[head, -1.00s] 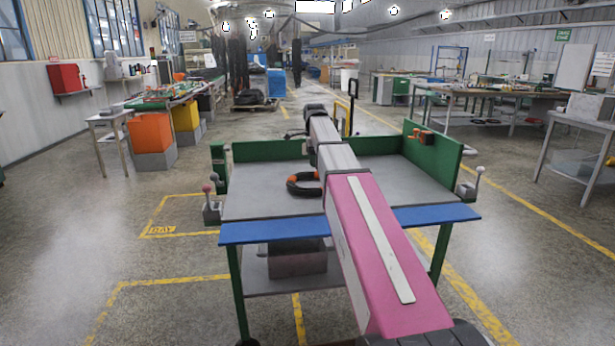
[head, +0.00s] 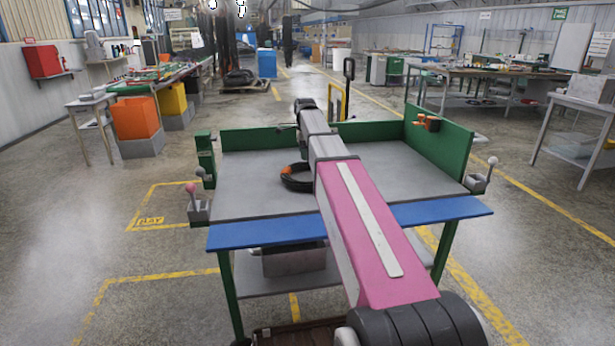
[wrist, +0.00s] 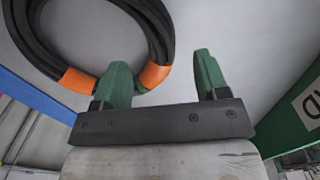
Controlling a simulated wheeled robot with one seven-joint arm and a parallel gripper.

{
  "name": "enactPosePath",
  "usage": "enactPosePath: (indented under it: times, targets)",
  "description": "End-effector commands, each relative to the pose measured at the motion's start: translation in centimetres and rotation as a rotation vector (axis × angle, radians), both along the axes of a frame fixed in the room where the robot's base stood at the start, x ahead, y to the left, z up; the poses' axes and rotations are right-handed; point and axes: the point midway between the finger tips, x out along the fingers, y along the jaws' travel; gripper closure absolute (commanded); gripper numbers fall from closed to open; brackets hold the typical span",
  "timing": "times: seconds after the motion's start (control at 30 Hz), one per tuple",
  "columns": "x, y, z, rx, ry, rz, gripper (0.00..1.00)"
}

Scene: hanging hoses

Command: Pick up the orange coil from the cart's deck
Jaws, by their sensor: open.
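The coil (head: 296,178) is a black ring with orange bands. It lies on the grey cart deck (head: 250,180), left of the deck's middle, with its right part hidden behind my arm. In the wrist view the coil (wrist: 157,33) fills the upper left, with two orange bands near its close end. My gripper (wrist: 161,62) has two green fingers spread apart with nothing held. The left finger overlaps the coil's close end in the picture, and the right finger is right of the ring. The height gap between fingers and coil cannot be told. The head view hides the gripper.
Green side walls (head: 440,140) rise at the deck's back and right. A blue strip (head: 265,232) runs along the front edge. An orange item (head: 428,122) sits on the right wall. Lever boxes (head: 198,208) flank the deck. Most of the deck's left is bare.

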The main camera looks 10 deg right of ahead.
Motion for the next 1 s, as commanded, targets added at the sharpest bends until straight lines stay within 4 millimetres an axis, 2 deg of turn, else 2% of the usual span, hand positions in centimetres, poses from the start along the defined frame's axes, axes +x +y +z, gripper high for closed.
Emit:
enactPosePath:
  times: [0.17, 0.43, 0.7, 0.87, 0.9, 1.0]
  targets:
    - [0.0, 0.0, -1.2, 0.000, 0.000, 0.000, 0.33]
    - [0.0, 0.0, -4.8, 0.000, 0.000, 0.000, 0.33]
    - [0.0, 0.0, -5.2, 0.000, -0.001, 0.000, 0.33]
    - [0.0, 0.0, -5.2, 0.000, 0.000, 0.000, 0.85]
    - [0.0, 0.0, -5.2, 0.000, 0.000, 0.000, 0.98]
    - [0.0, 0.0, -5.2, 0.000, 0.000, 0.000, 1.00]
